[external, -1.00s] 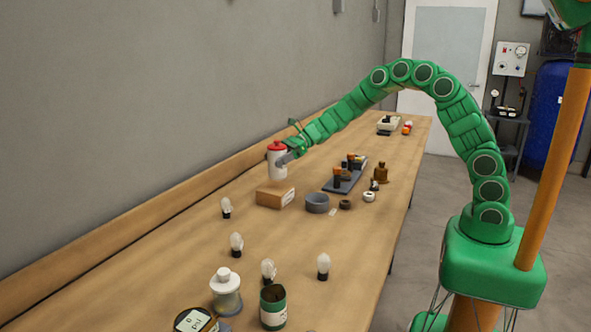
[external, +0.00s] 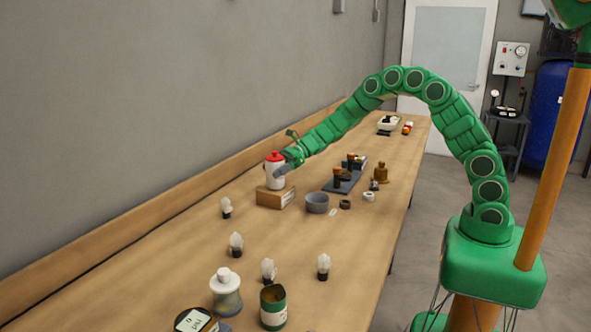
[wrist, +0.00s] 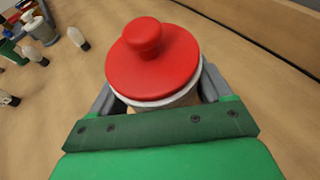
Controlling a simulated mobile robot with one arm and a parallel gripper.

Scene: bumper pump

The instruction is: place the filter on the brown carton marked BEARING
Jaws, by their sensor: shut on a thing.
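The filter is a white cylinder with a red knobbed lid (external: 274,173). It stands upright at the brown carton (external: 270,198), its base at the carton's top; I cannot tell whether it rests with its full weight there. My gripper (external: 284,170) is shut on the filter from the right side. In the wrist view the filter's red lid (wrist: 152,60) fills the middle, with the grey fingers (wrist: 158,95) on both sides of its body. The carton is hidden beneath it there. The carton's white label faces right in the external view.
A grey ring (external: 317,203), a small dark ring (external: 345,204) and a white ring (external: 369,196) lie right of the carton. A dark tray (external: 343,184) with parts stands behind. Several bulbs, a white-capped jar (external: 225,291) and a green can (external: 273,308) stand in front.

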